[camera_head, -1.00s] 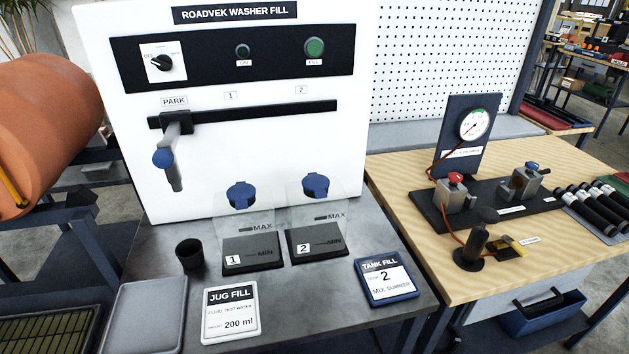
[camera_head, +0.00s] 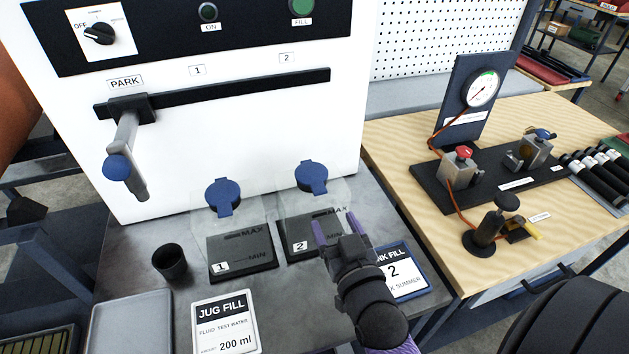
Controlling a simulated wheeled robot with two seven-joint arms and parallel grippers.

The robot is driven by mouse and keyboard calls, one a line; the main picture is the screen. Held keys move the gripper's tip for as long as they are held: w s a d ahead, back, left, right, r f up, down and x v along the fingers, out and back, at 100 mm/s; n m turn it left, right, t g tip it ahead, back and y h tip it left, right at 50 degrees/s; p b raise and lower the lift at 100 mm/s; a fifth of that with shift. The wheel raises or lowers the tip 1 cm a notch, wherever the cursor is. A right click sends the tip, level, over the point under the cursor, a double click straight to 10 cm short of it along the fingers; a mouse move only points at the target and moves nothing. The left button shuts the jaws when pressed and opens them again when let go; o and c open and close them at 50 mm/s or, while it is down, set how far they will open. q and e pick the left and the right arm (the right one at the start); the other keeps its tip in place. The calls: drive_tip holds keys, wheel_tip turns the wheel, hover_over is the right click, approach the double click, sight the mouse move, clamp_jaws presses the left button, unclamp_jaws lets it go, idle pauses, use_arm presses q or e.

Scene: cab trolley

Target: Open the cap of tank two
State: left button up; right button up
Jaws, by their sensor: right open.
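Tank two (camera_head: 298,236) is a clear tank with a dark front base marked 2, standing on the grey bench before the white panel. Its blue cap (camera_head: 311,178) sits on top and looks shut. Tank one (camera_head: 238,256), marked 1, stands to its left with a like blue cap (camera_head: 222,195), also shut. My right gripper (camera_head: 334,230) has purple-tipped fingers, is open and empty, and is in front of tank two, below and to the right of its cap, apart from the cap. It hides part of the tank fill card (camera_head: 407,270). My left gripper is not in view.
A fill nozzle with a blue knob (camera_head: 117,167) hangs at PARK on the panel. A black cup (camera_head: 169,263), a jug fill card (camera_head: 225,325) and a grey tray (camera_head: 131,318) are on the bench. A wooden bench (camera_head: 400,137) with a gauge stands at right.

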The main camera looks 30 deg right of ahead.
sight(321, 194)
drive_tip(key=x, duration=0.8)
drive_tip(key=shift+b, duration=0.35)
clamp_jaws()
idle(0.8)
